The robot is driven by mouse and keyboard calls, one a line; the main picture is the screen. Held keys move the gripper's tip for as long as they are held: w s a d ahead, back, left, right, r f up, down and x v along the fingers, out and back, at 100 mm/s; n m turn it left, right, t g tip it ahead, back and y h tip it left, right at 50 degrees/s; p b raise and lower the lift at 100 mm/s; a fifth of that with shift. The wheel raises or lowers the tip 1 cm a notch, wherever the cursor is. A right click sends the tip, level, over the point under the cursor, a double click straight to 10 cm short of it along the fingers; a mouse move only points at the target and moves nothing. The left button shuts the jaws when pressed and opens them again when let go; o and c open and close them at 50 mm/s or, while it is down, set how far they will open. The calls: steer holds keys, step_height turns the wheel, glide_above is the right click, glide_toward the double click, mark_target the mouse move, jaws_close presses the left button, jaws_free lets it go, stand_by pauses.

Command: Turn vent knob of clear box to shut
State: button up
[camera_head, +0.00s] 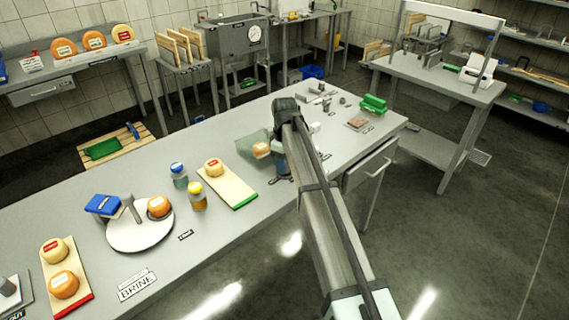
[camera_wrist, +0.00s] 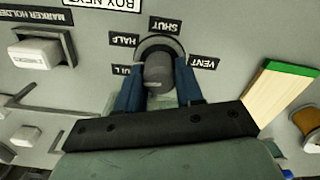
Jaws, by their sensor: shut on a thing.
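The clear box (camera_head: 247,142) stands on the long grey table with an orange cheese wheel (camera_head: 261,149) in it. My gripper (camera_head: 280,166) is at its right side, and my arm hides part of that side. In the wrist view, the round grey vent knob (camera_wrist: 159,68) sits between the blue fingers of my gripper (camera_wrist: 158,76), which are shut on it. Labels around the knob read SHUT (camera_wrist: 167,26) above, HALF (camera_wrist: 123,40) at upper left, a partly hidden one at left, and VENT (camera_wrist: 203,63) at right. I cannot tell which label the knob points to.
A wooden board with a green end (camera_head: 240,201) and a cheese wheel lies left of the box. Two jars (camera_head: 197,197) stand beyond it, near a white turntable (camera_head: 141,238). In the wrist view, a marker holder (camera_wrist: 40,53) is at upper left.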

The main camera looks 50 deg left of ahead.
steer(key=m, duration=0.4)
steer(key=shift+m, duration=0.4)
steer(key=m, duration=0.5)
steer(key=shift+w, duration=0.15)
steer(key=m, duration=0.9)
steer(key=shift+d+m, duration=0.1)
steer(key=shift+m, duration=0.2)
steer(key=shift+w, duration=0.1)
steer(key=o, duration=1)
step_height(320, 180, up, 14)
steer(key=shift+f, duration=0.1)
